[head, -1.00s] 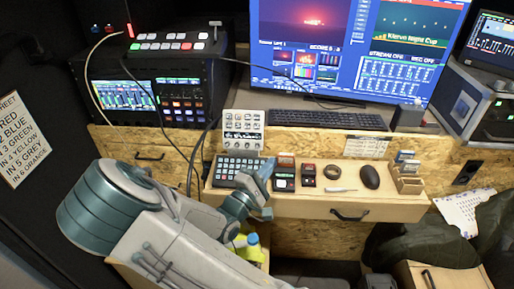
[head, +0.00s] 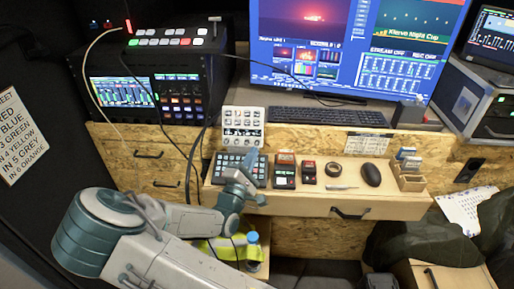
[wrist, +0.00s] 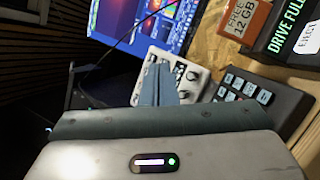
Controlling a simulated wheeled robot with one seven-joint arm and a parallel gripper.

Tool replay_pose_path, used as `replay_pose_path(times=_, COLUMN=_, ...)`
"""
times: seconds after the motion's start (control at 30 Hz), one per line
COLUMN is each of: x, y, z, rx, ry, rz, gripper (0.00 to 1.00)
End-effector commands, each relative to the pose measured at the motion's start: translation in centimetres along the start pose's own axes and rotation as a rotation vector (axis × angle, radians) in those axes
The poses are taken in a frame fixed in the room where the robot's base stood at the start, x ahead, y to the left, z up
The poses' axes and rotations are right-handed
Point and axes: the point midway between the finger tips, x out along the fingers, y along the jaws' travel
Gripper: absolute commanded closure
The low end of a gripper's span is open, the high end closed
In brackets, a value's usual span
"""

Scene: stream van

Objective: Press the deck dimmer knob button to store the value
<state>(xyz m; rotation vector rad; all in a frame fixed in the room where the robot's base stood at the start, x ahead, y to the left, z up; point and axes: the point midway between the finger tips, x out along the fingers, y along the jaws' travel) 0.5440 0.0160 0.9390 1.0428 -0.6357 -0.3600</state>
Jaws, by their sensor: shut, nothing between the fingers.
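The white deck (head: 244,124) with rows of keys and small knobs stands tilted on the desk below the monitor. It also shows in the wrist view (wrist: 193,79), where black knobs are visible at its right side. My gripper (head: 252,155) is shut and empty, just below the white deck in the head view. In the wrist view the shut fingers (wrist: 158,68) overlap the deck and hide part of its face. I cannot tell whether the fingertips touch it. Which knob is the dimmer is too small to read.
A dark keypad (head: 228,170) lies on the drawer shelf under my gripper. Card readers (head: 284,171), a tape ring (head: 333,170) and a mouse (head: 371,175) lie to the right. The keyboard (head: 312,116) and monitor (head: 350,50) are behind. Cables hang at the left.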

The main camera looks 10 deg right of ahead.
Motion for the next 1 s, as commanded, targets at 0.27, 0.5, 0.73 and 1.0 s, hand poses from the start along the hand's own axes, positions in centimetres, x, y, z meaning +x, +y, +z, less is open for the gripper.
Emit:
replay_pose_path(times=0.27, x=2.6, y=-2.1, z=-1.9, rx=-0.001, ry=-0.002, rz=0.000, gripper=1.00)
replay_pose_path(times=0.5, x=3.7, y=-2.8, z=-2.7, rx=-0.001, ry=0.000, rz=0.000, gripper=1.00)
replay_pose_path(times=0.73, x=3.9, y=-2.8, z=-2.8, rx=-0.002, ry=0.000, rz=0.000, gripper=1.00)
replay_pose_path(times=1.0, x=3.8, y=-2.8, z=-2.8, rx=-0.001, ry=-0.001, rz=0.000, gripper=1.00)
